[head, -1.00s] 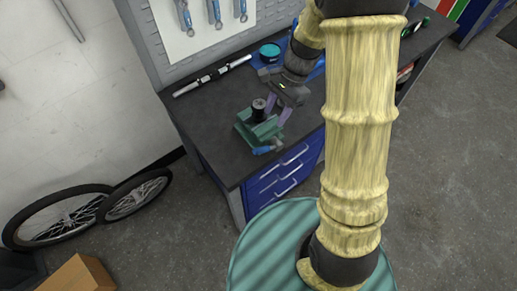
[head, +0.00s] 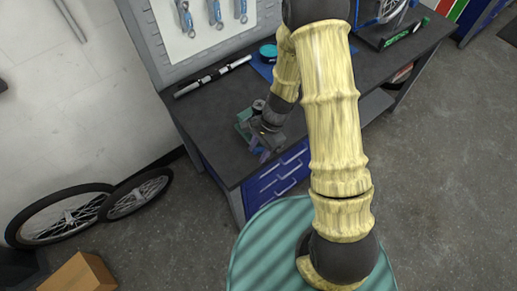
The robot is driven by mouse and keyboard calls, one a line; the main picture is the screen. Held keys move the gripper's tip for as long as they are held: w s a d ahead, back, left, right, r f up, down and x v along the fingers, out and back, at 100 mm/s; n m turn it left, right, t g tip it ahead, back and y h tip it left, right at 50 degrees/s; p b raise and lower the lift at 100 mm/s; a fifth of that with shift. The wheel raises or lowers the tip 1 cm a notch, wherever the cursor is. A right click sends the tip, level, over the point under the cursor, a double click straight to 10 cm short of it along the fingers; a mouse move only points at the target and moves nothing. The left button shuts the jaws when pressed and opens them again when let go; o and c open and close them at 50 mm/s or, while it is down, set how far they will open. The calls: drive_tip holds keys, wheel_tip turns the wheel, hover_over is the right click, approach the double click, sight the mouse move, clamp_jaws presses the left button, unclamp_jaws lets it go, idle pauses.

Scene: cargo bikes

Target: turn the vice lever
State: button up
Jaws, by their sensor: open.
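The green vice (head: 242,124) stands on the dark bench top near its front left corner, with a black round part (head: 258,105) on top. My gripper (head: 261,153) is open and reaches down at the front of the vice, hiding much of it.
A black and silver bar (head: 213,76) and a teal round tin (head: 268,53) lie toward the bench's back. Blue drawers (head: 279,176) are below the bench front. Wheels (head: 62,215) lean on the wall at left. The bench's left part is clear.

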drive_tip(key=shift+f, duration=0.2)
drive_tip(key=shift+c, duration=0.4)
clamp_jaws()
